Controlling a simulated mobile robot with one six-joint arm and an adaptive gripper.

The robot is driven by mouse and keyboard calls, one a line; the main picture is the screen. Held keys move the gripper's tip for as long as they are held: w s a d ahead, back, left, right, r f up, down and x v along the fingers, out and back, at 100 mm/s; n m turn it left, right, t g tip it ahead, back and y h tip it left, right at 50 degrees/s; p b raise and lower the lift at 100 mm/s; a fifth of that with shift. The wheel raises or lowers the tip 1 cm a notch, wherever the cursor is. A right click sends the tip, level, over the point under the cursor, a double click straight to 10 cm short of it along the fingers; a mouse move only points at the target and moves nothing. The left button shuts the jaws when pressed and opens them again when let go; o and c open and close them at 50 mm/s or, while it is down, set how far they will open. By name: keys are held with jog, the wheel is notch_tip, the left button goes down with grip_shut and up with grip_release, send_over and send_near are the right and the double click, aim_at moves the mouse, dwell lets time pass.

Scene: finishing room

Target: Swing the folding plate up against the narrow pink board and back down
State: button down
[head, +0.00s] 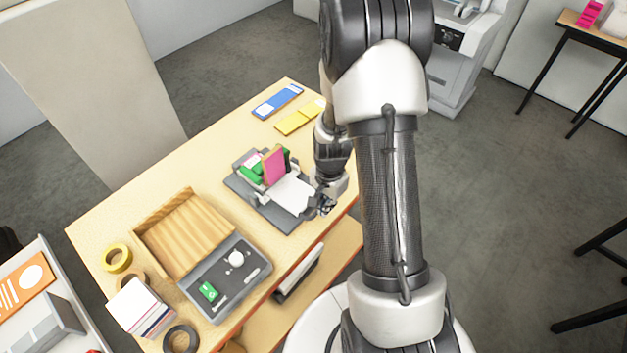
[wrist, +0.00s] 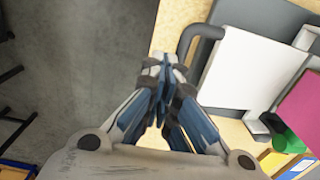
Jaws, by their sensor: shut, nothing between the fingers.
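The folding plate (head: 291,195) is white and lies flat on the dark base (head: 262,211) of the fixture; it also shows in the wrist view (wrist: 250,68). A grey bar handle (wrist: 184,42) stands out at its outer edge. The narrow pink board (head: 273,166) stands upright behind the plate, beside green blocks (head: 250,173); it also shows at the wrist view's right edge (wrist: 303,112). My gripper (head: 326,205) is shut and empty by the plate's outer edge. In the wrist view its fingertips (wrist: 164,64) are close beside the handle; I cannot tell whether they touch.
Blue (head: 277,101) and yellow (head: 298,117) cards lie at the far end. The floor right of the table is clear near the gripper.

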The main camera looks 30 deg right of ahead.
jog(key=shift+f+b, duration=0.65)
jog(key=shift+f, duration=0.5)
jog(key=shift+s+d+r+p, duration=0.1)
jog(key=shift+d+r+p, duration=0.05)
jog(key=shift+r+p, duration=0.25)
jog(key=s+d+r+p, duration=0.2)
jog(key=s+r, duration=0.4)
jog(key=r, duration=0.5)
jog(key=shift+s+d+p, duration=0.15)
jog(key=shift+s+p, duration=0.15)
jog(key=shift+p, duration=0.05)
jog(key=shift+r, duration=0.1)
